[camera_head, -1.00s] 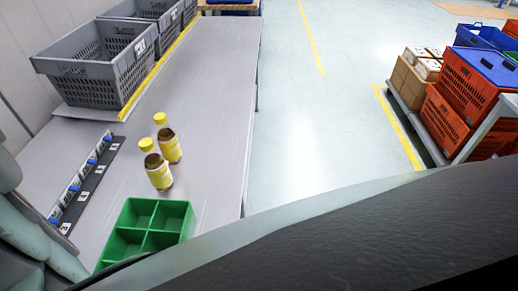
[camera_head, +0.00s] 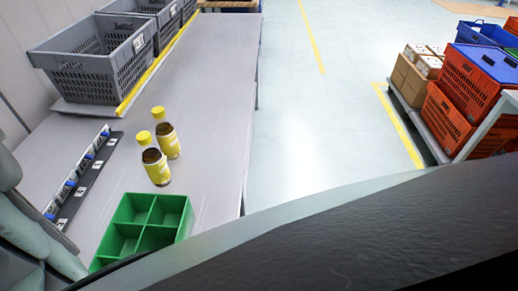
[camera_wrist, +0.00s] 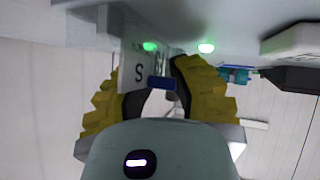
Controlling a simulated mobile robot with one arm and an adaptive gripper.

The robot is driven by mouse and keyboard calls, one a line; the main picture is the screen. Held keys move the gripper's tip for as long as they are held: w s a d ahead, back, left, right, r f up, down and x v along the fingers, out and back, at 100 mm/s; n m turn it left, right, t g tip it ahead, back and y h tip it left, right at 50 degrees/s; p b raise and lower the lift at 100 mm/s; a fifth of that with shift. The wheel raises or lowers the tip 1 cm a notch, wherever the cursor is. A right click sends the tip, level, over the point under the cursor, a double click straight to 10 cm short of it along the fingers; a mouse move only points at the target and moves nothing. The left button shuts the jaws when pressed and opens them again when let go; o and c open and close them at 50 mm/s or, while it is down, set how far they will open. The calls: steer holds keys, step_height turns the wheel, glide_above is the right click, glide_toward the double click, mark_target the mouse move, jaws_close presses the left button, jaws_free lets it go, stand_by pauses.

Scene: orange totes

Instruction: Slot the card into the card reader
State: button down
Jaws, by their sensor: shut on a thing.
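My gripper (camera_wrist: 153,88) shows in the wrist view with yellow ridged fingers and dark inner pads. It is shut on a small pale piece with a blue end, which I take to be the card (camera_wrist: 156,104); the fingers hide much of it. Just beyond the fingertips is a grey panel (camera_wrist: 133,68) marked with an "S" and a green light. It may be part of the card reader, but I cannot tell for sure. Whether the card touches it is unclear. My gripper is not visible in the head view.
A dark strip with white labels and blue pieces (camera_head: 84,178) lies along the table's left side. Two yellow-capped bottles (camera_head: 156,172) and a green divided box (camera_head: 180,212) stand nearby. Grey crates (camera_head: 88,75) are at the back left. Orange totes (camera_head: 448,112) stand right, across clear floor.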

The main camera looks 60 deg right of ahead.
steer(key=c, duration=0.7)
jaws_free()
steer(key=shift+c, duration=0.2)
steer(key=v, duration=1.2)
